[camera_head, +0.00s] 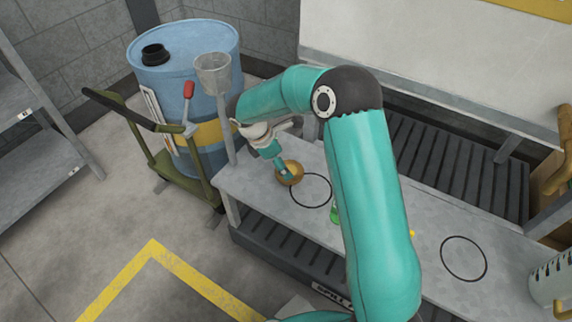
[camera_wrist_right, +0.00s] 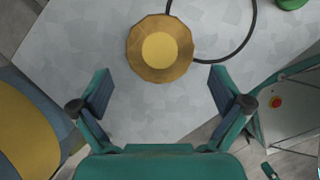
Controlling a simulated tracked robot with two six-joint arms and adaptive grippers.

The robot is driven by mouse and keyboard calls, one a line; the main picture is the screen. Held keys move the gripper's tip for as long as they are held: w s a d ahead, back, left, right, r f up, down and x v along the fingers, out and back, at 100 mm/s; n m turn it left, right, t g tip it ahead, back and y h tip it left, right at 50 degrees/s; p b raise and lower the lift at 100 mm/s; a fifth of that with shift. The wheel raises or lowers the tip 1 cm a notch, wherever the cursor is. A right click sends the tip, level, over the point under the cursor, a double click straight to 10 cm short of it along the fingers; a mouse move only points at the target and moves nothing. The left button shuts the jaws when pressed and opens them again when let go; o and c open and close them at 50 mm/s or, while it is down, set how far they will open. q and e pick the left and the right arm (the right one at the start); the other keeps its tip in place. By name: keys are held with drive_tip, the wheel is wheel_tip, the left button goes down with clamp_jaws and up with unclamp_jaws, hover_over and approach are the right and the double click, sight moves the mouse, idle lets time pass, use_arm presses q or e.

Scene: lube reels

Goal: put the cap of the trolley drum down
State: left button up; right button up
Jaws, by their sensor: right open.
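A round brass-coloured cap (camera_head: 291,180) lies on the grey metal bench, at the left edge of a black ring outline (camera_head: 297,203). In the right wrist view the cap (camera_wrist_right: 160,48) is seen from above, just beyond my open fingertips, with nothing between them. My right gripper (camera_head: 281,168) is close to the cap in the head view; its fingers (camera_wrist_right: 160,92) are spread apart in the wrist view. The blue trolley drum (camera_head: 205,95) stands left of the bench, with a black round fitting (camera_head: 155,54) on top. My left gripper is out of view.
The bench (camera_head: 262,190) has a second black ring outline (camera_head: 464,258) at right. A funnel-topped post (camera_head: 213,72) stands between bench and drum. A green object (camera_head: 335,214) is partly hidden behind my arm. The green trolley (camera_head: 170,170) has a red-tipped lever (camera_head: 188,91).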

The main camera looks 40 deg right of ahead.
drive_tip(key=p+v, duration=0.2)
drive_tip(key=v, duration=0.5)
drive_tip(key=shift+r, duration=0.2)
drive_tip(key=shift+a, duration=0.1)
